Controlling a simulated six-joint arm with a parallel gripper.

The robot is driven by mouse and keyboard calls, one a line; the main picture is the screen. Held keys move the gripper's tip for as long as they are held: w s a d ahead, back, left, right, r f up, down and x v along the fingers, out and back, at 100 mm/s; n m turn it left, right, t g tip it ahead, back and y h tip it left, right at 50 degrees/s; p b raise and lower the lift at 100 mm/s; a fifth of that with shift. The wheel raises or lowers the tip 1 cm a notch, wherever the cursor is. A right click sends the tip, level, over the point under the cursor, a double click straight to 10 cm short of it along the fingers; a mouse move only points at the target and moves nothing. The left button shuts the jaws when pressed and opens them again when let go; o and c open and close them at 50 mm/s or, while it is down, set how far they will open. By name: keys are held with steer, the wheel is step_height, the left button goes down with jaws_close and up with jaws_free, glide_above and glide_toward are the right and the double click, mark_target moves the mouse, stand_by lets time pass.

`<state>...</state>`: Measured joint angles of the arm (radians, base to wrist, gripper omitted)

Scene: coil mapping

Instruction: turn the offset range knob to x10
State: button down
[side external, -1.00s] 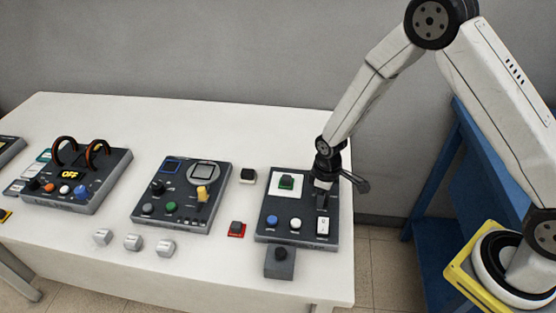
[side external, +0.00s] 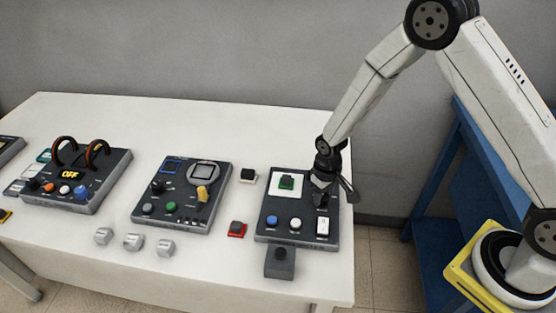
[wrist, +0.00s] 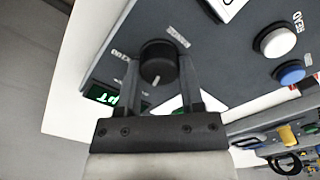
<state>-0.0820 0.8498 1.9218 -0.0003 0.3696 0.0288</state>
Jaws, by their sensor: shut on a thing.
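The offset range knob (wrist: 158,62) is a round black knob with a white pointer line on the dark grey right-hand panel (side external: 262,233). In the wrist view the line points down toward my gripper's palm. My gripper (wrist: 160,72) is shut on the knob, with one finger on each side of it. In the side external view my gripper (side external: 322,192) stands over the panel's right part and mostly hides the knob. Printed labels lie around the knob; one at its left seems to read x100 or x1000, too blurred to be sure.
The same panel carries a blue button (side external: 272,220), a white button (side external: 295,223), a white rocker switch (side external: 323,226) and a white square with a green and black piece (side external: 287,182). A grey box (side external: 280,263) stands at its front. Other panels stand to the left.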

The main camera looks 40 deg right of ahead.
mark_target(324, 196)
steer(key=shift+m, duration=1.7)
steer(key=shift+c, duration=1.1)
jaws_free()
steer(key=shift+r, duration=0.1)
steer(key=shift+r, duration=3.85)
steer(key=shift+s, duration=0.1)
